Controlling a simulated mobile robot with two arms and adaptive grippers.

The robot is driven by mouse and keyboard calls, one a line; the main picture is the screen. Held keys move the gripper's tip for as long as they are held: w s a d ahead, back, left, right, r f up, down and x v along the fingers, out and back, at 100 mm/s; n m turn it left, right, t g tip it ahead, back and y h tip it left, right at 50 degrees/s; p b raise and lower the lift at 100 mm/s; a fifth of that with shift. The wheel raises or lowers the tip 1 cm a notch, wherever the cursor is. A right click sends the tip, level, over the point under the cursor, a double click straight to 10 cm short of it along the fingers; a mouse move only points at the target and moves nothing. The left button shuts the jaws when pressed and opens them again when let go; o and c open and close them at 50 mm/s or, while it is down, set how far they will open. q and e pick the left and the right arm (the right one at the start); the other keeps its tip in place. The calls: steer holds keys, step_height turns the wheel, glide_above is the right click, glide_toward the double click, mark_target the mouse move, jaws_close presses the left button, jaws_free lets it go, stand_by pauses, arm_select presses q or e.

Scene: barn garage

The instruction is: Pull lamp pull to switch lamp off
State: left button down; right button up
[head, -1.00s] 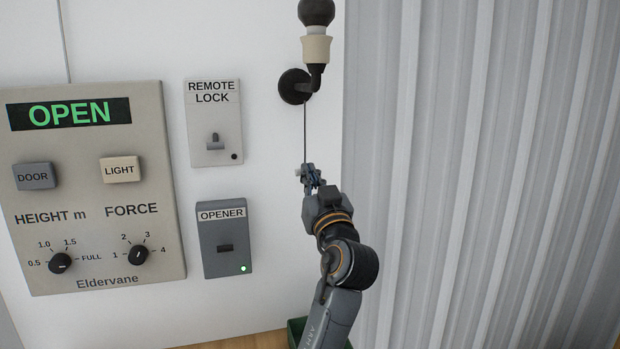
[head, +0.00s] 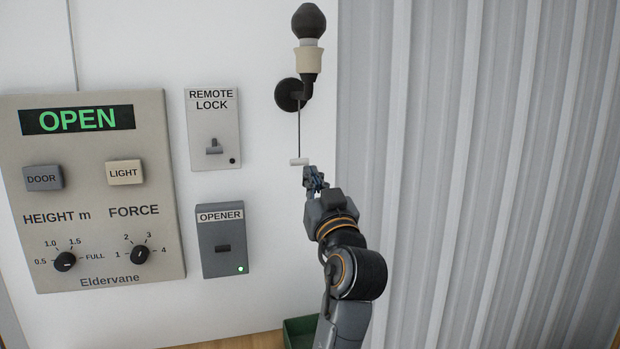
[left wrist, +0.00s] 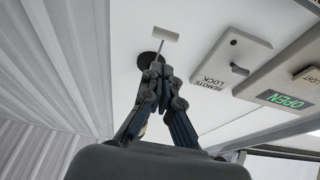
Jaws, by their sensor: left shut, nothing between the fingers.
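The wall lamp (head: 308,45) has a dark, unlit bulb in a cream socket on a black wall bracket. A thin cord hangs from it and ends in a small pale crossbar, the lamp pull (head: 299,162). In the left wrist view the lamp pull (left wrist: 165,34) shows beyond the fingertips. My left gripper (head: 314,182) is shut and empty, just below and right of the lamp pull in the head view. It also shows in the left wrist view (left wrist: 158,72). Whether the fingertips touch the pull I cannot tell. My right gripper is not in view.
Left of the lamp are a remote lock plate (head: 213,130), an opener box (head: 222,242) and a control panel (head: 150,200) reading OPEN. A corrugated grey wall (head: 480,180) fills the right. A green bin (head: 299,331) stands low behind my arm.

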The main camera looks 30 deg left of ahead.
arm_select(q)
steer(key=b+v, duration=0.2)
steer(key=v, duration=0.3)
steer(key=shift+s+d, duration=0.15)
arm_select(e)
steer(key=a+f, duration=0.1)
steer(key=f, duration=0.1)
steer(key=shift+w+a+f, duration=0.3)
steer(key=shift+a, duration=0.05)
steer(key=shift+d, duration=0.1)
